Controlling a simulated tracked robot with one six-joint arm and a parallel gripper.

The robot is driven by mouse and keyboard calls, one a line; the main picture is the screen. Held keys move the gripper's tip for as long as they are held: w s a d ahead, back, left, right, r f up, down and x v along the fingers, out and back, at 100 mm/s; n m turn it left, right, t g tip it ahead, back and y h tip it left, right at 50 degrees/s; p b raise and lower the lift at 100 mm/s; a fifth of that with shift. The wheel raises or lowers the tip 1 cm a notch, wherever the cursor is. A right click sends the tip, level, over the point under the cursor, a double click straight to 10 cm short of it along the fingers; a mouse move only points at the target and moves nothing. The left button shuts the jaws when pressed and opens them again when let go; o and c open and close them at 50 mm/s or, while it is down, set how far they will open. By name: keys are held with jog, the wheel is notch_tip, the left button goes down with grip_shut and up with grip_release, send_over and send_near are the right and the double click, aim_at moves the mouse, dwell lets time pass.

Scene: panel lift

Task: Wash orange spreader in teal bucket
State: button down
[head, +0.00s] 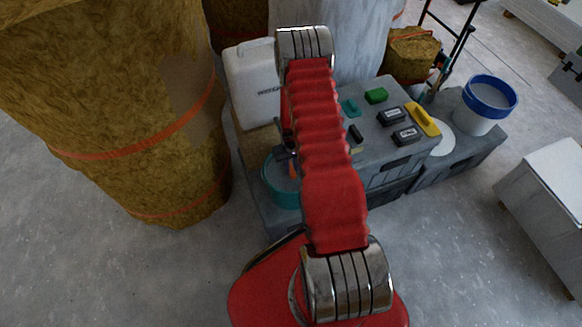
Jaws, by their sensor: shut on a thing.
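The teal bucket (277,188) stands on a grey surface left of my red arm, which hides its right part. My gripper (287,155) shows only as a small dark piece beside the arm, over the bucket's far side. It is shut on the orange spreader (293,168), of which a small orange patch shows at the bucket opening. The arm hides the rest of the spreader. I cannot tell how deep it is in the bucket or whether it touches the wall.
A grey case top holds a green block (376,96), dark labelled blocks (391,116) and a yellow-handled tool (422,119). A white bucket with a blue rim (487,100) stands to the right. A white canister (253,80) stands behind the teal bucket. Large insulation rolls (120,110) crowd the left.

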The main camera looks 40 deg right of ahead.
jog(key=shift+r, duration=0.25)
jog(key=shift+r, duration=0.3)
jog(key=shift+f, duration=0.1)
dwell(0.5)
jog(key=shift+f, duration=0.35)
jog(key=shift+r, duration=0.25)
dwell(0.4)
jog(key=shift+r, duration=0.25)
jog(key=shift+f, duration=0.2)
dwell(0.3)
jog(key=shift+f, duration=0.35)
dwell(0.3)
